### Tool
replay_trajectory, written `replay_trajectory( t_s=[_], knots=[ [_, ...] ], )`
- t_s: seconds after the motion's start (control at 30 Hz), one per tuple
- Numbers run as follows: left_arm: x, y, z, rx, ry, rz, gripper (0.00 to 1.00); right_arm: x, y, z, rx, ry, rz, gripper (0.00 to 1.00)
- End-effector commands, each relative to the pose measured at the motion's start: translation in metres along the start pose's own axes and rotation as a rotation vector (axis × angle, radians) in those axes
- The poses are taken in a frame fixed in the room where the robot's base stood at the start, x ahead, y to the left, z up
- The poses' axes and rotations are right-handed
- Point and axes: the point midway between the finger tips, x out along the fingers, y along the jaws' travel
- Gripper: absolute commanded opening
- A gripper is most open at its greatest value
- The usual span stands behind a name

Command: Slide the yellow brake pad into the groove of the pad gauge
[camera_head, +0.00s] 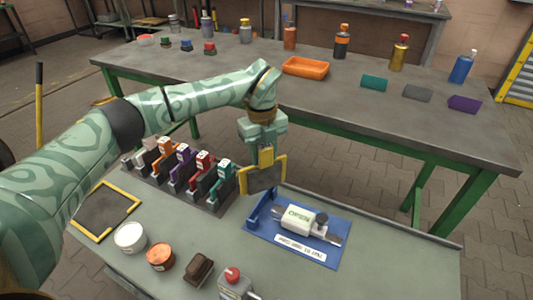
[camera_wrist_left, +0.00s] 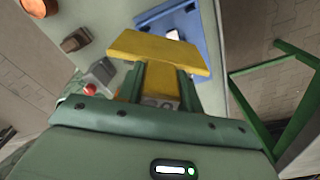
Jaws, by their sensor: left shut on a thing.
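The yellow brake pad (camera_head: 268,179) has a dark grey face and hangs upright from my left gripper (camera_head: 265,151). The gripper's two green fingers are shut on its yellow upper part. In the left wrist view the yellow pad (camera_wrist_left: 160,52) sits across the end of the fingers (camera_wrist_left: 160,88). I cannot make out the groove clearly. My right gripper is out of view.
A dark rack (camera_head: 215,203) with several coloured pads stands left of the held pad. A yellow-edged dark mat (camera_head: 105,212), a white tub (camera_head: 130,237), an orange tub (camera_head: 160,257) and a brown block (camera_head: 199,269) lie at the near left. A green-legged table (camera_head: 330,110) is behind.

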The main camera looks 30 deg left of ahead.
Motion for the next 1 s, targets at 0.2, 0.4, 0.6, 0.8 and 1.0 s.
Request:
replay_trajectory(
  t_s=[0.2,0.4,0.6,0.8,1.0],
  knots=[
    [0.005,-0.009,0.018,-0.492,0.006,-0.027,0.09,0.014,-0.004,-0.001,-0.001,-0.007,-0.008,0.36],
    [0.003,-0.011,0.022,-0.642,0.006,-0.036,0.09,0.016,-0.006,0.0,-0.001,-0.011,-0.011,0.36],
    [0.002,-0.01,0.022,-0.647,0.006,-0.037,0.09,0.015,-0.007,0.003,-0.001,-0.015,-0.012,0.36],
    [0.0,-0.01,0.022,-0.645,0.005,-0.039,0.09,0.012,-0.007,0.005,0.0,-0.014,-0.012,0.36],
    [0.011,-0.009,0.024,-0.646,0.007,-0.036,0.09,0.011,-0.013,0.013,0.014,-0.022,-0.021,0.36]
  ],
)
